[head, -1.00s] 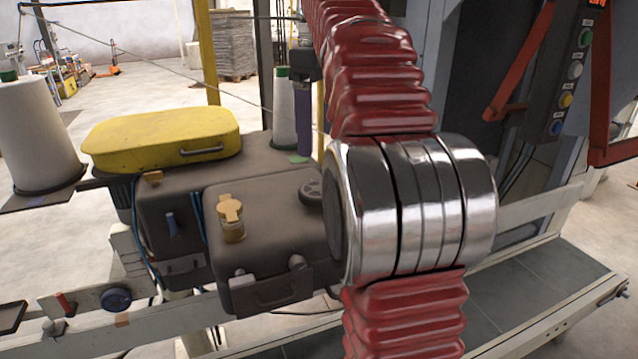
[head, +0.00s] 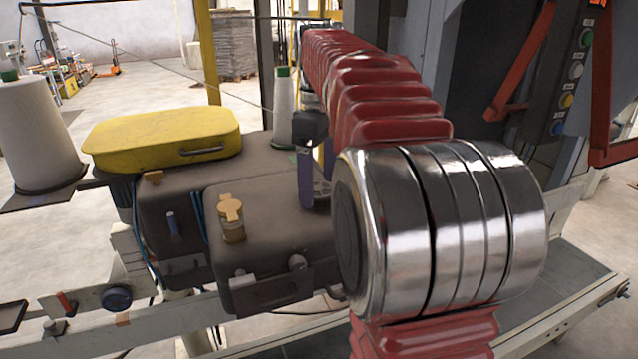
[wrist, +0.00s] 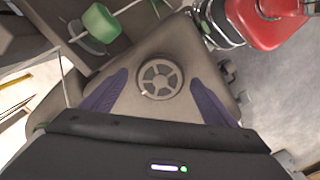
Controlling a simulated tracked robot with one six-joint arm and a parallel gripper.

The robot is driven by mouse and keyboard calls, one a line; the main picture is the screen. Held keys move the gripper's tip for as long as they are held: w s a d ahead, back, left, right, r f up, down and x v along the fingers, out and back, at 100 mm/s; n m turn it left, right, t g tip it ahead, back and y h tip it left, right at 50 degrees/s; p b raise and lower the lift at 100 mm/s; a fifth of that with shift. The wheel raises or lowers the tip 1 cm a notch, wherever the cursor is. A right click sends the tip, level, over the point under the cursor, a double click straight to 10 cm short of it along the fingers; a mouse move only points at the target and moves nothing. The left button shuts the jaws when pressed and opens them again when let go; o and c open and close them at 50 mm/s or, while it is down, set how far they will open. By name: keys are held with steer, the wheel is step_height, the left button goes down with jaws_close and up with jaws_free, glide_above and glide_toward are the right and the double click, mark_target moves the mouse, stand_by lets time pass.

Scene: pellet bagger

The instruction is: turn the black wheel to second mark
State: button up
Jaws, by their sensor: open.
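The black wheel (wrist: 160,79) is a small spoked handwheel on the dark grey-brown machine housing, and it shows whole in the wrist view. A small pale spot shows at its lower left rim. No scale marks can be made out. In the head view the wheel (head: 323,188) is partly hidden behind a purple finger of my gripper. My gripper (wrist: 160,76) is open, with its two purple fingers pointing toward the wheel, one on each side. They look apart from it. In the head view my gripper (head: 316,180) is over the right end of the housing.
A yellow cover (head: 160,138) sits on the housing behind. Thread cones stand at the left (head: 35,130) and behind the gripper (head: 284,105). A control panel (head: 570,70) is at right.

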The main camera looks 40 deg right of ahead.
steer(key=shift+f, duration=0.55)
steer(key=shift+c, duration=0.3)
steer(key=c, duration=1)
